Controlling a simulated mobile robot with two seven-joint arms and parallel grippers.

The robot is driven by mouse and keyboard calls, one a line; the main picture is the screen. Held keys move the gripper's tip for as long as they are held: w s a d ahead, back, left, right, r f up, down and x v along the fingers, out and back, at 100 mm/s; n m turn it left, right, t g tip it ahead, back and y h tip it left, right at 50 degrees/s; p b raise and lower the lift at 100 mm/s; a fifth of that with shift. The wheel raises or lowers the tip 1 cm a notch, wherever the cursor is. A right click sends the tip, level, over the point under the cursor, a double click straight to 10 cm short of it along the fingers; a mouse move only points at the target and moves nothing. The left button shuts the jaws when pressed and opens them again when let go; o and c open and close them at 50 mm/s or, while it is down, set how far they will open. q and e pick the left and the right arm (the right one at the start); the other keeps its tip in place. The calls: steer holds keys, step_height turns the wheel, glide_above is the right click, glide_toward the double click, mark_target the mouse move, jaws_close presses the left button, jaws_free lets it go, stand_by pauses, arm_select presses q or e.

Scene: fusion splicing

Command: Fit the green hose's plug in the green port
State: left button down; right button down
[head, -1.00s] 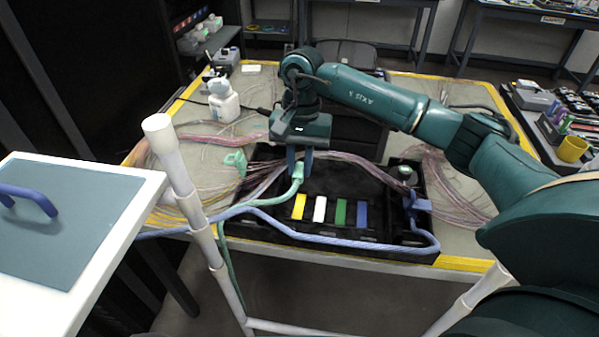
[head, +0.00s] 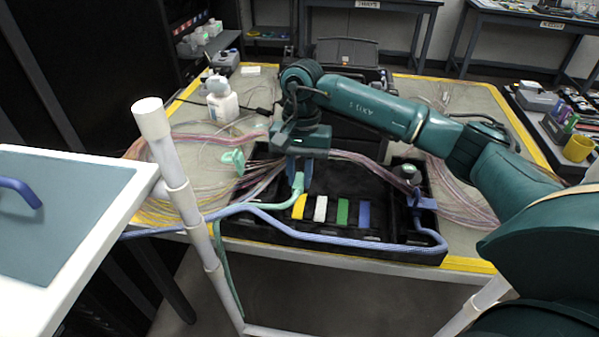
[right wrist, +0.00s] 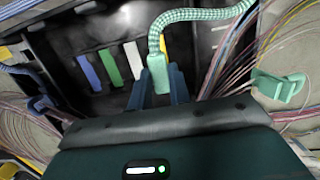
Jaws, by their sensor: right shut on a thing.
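My right gripper (head: 301,176) is shut on the green plug (head: 298,184) at the end of the pale green hose (head: 270,202). It holds the plug above the black tray (head: 390,238), just behind the yellow strip. In the right wrist view the green plug (right wrist: 158,74) sits between my blue fingers (right wrist: 158,92), and its hose arches up and right. A green bracket-like fitting (head: 233,158) stands at the tray's left; it also shows in the right wrist view (right wrist: 280,87). I cannot tell whether this is the green port. My left gripper is not in view.
Yellow (head: 300,207), white (head: 320,209), green (head: 342,212) and blue (head: 364,214) strips line the tray. A blue hose (head: 340,240) runs along its front to a blue fitting (head: 422,203) at right. Loose fibre bundles (head: 180,190) lie on both sides. A white bottle (head: 222,104) stands behind.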

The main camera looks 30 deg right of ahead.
steer(key=shift+w+a, duration=0.15)
steer(key=shift+w, duration=0.05)
steer(key=w, duration=0.1)
steer(key=w+a+b, duration=0.2)
steer(key=shift+w+f, duration=0.1)
steer(key=shift+w, duration=0.3)
steer(key=b, duration=0.2)
glide_above(258, 184)
steer(key=s+d, duration=0.1)
steer(key=s, duration=0.1)
steer(key=shift+w+d, duration=0.1)
steer(key=shift+w+a, duration=0.25)
steer(key=shift+w, duration=0.3)
steer(key=shift+w+a, duration=0.25)
steer(key=shift+w, duration=0.25)
steer(key=shift+f, duration=0.1)
steer(key=shift+f+b, duration=1.3)
steer(key=shift+f, duration=0.55)
steer(key=shift+f, duration=0.15)
steer(key=shift+f+b, duration=0.35)
steer(key=shift+f, duration=0.05)
steer(key=shift+f, duration=0.4)
